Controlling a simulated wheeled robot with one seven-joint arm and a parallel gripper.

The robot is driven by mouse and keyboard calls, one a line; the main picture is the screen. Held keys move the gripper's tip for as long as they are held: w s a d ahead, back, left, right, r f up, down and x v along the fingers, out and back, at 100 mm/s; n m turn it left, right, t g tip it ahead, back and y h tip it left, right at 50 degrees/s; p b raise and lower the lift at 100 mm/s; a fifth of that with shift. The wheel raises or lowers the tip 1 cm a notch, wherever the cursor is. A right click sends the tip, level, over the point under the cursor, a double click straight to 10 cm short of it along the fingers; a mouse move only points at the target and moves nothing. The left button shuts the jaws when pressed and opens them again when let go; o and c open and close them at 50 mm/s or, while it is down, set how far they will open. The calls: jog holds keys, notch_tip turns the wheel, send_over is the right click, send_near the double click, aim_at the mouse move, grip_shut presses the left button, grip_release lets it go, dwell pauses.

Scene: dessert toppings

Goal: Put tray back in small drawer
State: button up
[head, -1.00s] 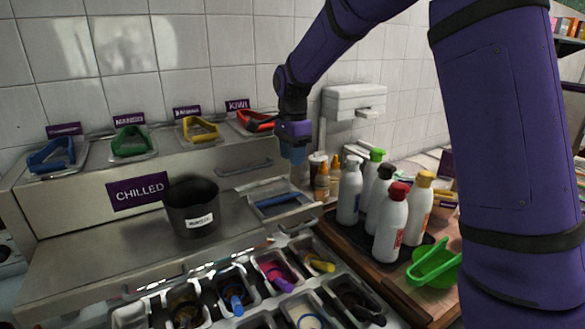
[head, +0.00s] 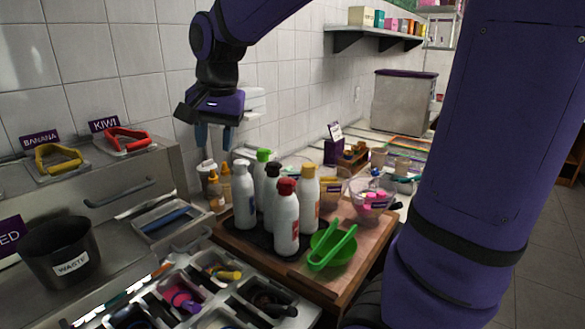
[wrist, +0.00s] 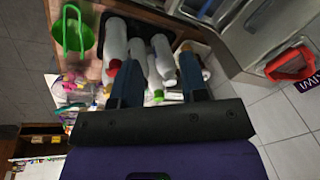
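My gripper (head: 214,136) hangs in front of the white wall box, above and behind the bottles. Its two blue fingers are apart with nothing between them; the wrist view also shows the spread fingers (wrist: 160,88), with bottles beyond. A small open metal drawer or tray (head: 150,212) with a blue utensil in it sticks out below the counter unit, lower left of my gripper. I cannot tell whether the tray and drawer are separate pieces. A black tray (head: 233,229) lies under the squeeze bottles (head: 287,222) on the wooden board.
A black waste bin (head: 60,252) stands on the steel counter at left. Topping containers (head: 205,285) fill the front. A green bowl with tongs (head: 335,247) and glass bowls (head: 372,200) sit right of the bottles. Small orange-capped bottles (head: 220,188) stand below my gripper.

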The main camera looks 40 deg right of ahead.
jog(key=s+d+n+t, duration=0.2)
jog(key=s+n, duration=0.6)
jog(key=s, duration=1.1)
jog(key=shift+s+d+f+n+t, duration=0.15)
jog(key=shift+d+f+n+t, duration=0.15)
jog(key=shift+f+t, duration=0.1)
